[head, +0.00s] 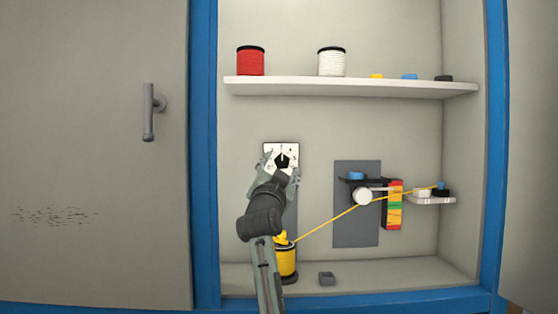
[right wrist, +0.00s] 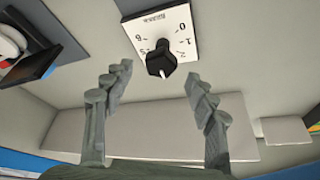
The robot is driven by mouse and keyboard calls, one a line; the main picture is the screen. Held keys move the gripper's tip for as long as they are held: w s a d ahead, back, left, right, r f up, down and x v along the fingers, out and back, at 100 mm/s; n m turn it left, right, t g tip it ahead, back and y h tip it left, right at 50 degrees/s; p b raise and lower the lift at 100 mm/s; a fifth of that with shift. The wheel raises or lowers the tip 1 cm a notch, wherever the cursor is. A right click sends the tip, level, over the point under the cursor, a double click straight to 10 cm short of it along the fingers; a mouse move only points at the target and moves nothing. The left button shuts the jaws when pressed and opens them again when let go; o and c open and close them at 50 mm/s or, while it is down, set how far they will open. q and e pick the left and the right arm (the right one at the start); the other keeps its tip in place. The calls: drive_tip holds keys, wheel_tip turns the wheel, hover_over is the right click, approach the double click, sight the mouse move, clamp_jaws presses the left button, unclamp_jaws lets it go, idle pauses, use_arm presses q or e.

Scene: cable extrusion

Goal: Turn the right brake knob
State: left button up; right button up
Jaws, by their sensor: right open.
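The black brake knob (head: 282,160) sits on a white dial plate (head: 271,148) on the cabinet's back wall. In the right wrist view the black knob (right wrist: 160,62) stands out from the white plate (right wrist: 178,28), which carries printed numbers and appears upside down. My right gripper (head: 281,168) is open in front of the dial. In the right wrist view its two fingers (right wrist: 157,79) are spread wide, one on each side below the knob, with nothing between them. Contact with the knob is not visible. My left gripper is not in view.
A yellow spool (head: 286,262) stands below the dial; its yellow cable (head: 325,228) runs right to a white roller (head: 363,196). A shelf (head: 350,89) above holds a red spool (head: 250,62) and a white spool (head: 331,62). A small grey block (head: 327,279) lies on the cabinet floor.

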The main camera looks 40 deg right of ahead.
sight(282, 162)
drive_tip(key=x, duration=0.4)
drive_tip(key=shift+w+d+p, duration=0.15)
drive_tip(key=shift+w+p, duration=0.05)
drive_tip(key=shift+p, duration=0.1)
drive_tip(key=shift+w+d+r, duration=0.1)
drive_tip(key=shift+d, duration=0.05)
drive_tip(key=c, duration=1.2)
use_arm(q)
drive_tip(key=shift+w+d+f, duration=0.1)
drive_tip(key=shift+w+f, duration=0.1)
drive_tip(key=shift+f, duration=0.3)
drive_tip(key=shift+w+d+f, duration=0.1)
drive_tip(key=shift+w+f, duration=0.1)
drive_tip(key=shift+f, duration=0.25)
use_arm(e)
drive_tip(key=shift+o, duration=0.2)
drive_tip(key=shift+n, duration=0.3)
